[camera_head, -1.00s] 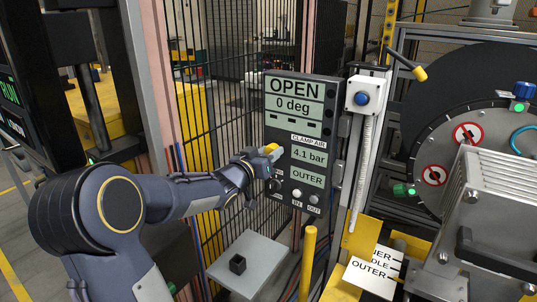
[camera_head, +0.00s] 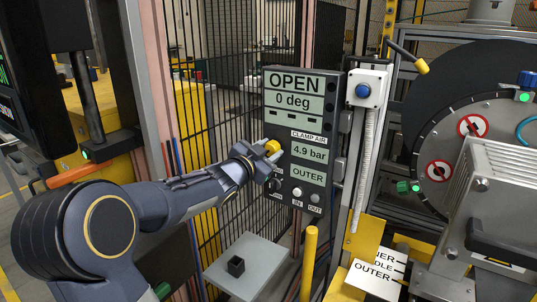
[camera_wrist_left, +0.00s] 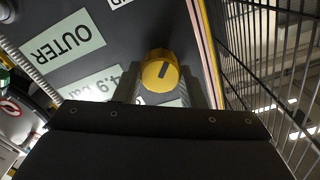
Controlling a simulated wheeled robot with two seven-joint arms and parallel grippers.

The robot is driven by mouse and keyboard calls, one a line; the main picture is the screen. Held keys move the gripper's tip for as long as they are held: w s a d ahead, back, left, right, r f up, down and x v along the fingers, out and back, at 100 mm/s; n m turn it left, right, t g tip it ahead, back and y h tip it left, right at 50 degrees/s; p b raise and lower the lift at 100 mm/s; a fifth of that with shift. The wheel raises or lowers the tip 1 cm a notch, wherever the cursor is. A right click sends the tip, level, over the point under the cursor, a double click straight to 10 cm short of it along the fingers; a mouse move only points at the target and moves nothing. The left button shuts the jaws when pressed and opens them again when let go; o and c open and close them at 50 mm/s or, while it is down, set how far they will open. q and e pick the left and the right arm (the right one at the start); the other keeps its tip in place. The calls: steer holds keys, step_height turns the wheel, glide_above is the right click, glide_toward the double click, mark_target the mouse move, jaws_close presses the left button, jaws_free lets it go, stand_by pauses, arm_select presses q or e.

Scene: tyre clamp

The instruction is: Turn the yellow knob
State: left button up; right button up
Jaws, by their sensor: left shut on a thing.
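The yellow knob (camera_head: 272,147) sits on the left side of the dark control panel (camera_head: 282,122), beside the CLAMP AIR reading of 4.9 bar. My left gripper (camera_head: 266,153) is at the knob and shut on it. In the left wrist view the knob (camera_wrist_left: 160,72) shows its round yellow face with a dark pointer mark, between the two fingers. The panel also reads OPEN, 0 deg and OUTER. My right gripper is not in view.
Below the knob are a black selector (camera_head: 274,186) and IN and OUT buttons. A white box with a blue button (camera_head: 362,90) stands right of the panel. A yellow post (camera_head: 309,262) and grey plate (camera_head: 247,268) are below. Black mesh fencing stands behind.

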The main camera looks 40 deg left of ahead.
arm_select(q)
steer(key=shift+f+m, duration=0.1)
steer(key=shift+m, duration=0.3)
steer(key=o, duration=1)
steer(key=s+p, duration=0.1)
steer(key=s, duration=0.6)
steer(key=shift+s+d, duration=0.4)
steer(key=shift+d, duration=0.05)
